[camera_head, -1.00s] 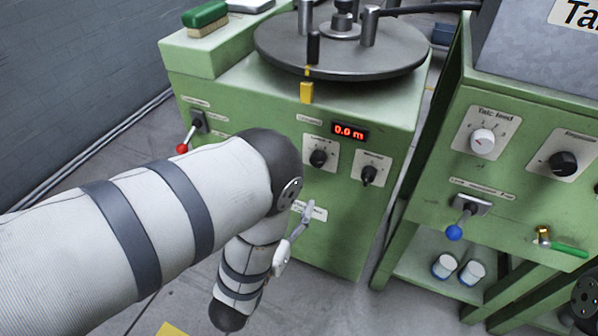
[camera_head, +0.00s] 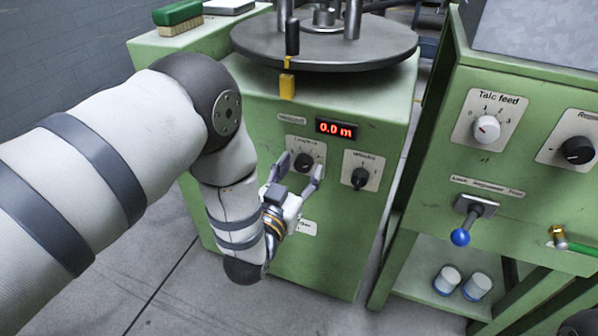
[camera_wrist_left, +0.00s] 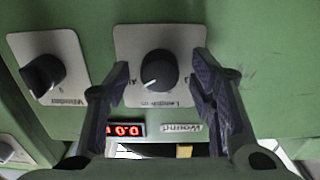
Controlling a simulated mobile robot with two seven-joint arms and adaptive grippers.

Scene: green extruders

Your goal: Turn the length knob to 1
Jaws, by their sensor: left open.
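The length knob (camera_head: 303,161) is a black dial on a pale plate on the front of the green machine. In the left wrist view the length knob (camera_wrist_left: 159,70) shows upside down, with its white mark pointing to the lower left of that picture. My left gripper (camera_head: 300,173) is open just in front of and below the knob. In the left wrist view its two fingers (camera_wrist_left: 160,85) stand on either side of the knob, and I see no contact. The right gripper is not in view.
A red display (camera_head: 336,128) reading 0.0 m sits above the knobs. The winder knob (camera_head: 360,178) is close on the right. A round turntable (camera_head: 325,50) tops the machine. The talc feed cabinet (camera_head: 440,190) stands to the right across a gap.

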